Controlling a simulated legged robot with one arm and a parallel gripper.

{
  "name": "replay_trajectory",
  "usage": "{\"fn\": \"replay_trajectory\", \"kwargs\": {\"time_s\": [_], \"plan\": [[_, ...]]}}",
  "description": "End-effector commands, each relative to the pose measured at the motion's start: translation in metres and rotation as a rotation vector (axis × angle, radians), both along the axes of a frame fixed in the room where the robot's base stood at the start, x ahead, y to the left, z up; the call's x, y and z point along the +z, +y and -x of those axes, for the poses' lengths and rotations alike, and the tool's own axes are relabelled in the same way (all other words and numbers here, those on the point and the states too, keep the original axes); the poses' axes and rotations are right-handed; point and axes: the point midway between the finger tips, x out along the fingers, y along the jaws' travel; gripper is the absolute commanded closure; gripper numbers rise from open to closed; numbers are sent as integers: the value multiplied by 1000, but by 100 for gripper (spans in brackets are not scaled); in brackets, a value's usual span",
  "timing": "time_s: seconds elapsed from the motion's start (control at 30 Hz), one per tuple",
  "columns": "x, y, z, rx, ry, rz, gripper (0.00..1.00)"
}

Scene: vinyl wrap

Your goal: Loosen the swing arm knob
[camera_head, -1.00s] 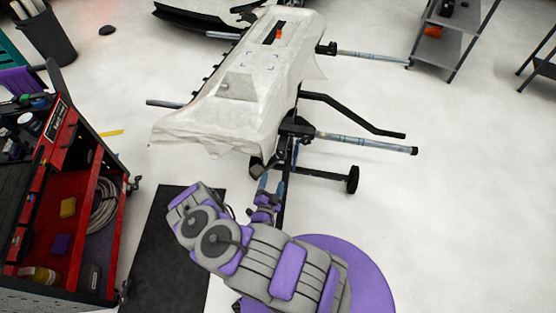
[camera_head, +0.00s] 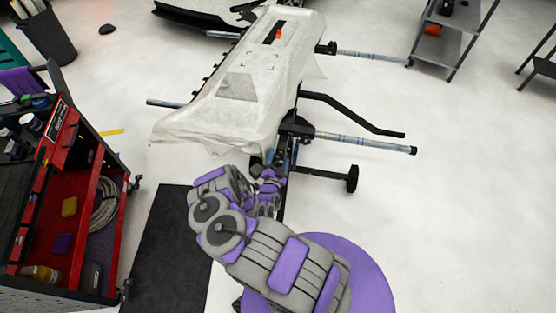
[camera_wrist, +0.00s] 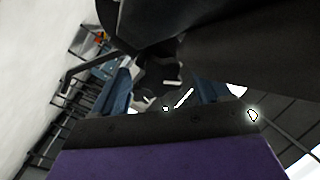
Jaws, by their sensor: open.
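A stand with black arms (camera_head: 365,118) holds a large panel draped in white wrap (camera_head: 235,100). My gripper (camera_head: 270,172) is just below the near end of the wrapped panel, at the stand's post. In the wrist view my gripper (camera_wrist: 165,88) shows two blue fingers spread apart. A dark, knob-like part (camera_wrist: 158,72) appears between or just beyond them, in shadow. I cannot tell whether the fingers touch it. In the head view my arm and gripper hide the knob.
A red tool cart (camera_head: 75,210) with open shelves stands at the left. A black mat (camera_head: 168,250) lies beside my arm. Padded bars (camera_head: 365,143) stick out to the right of the stand. Grey shelves (camera_head: 440,45) stand at the back right.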

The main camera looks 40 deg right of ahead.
Motion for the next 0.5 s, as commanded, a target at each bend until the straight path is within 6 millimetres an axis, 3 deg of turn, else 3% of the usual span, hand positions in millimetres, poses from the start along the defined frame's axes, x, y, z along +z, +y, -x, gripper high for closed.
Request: {"fn": "replay_trajectory", "kwargs": {"time_s": [0.07, 0.5], "plan": [[0, 0, 0, 0, 0, 0, 27], [0, 0, 0, 0, 0, 0, 69]]}}
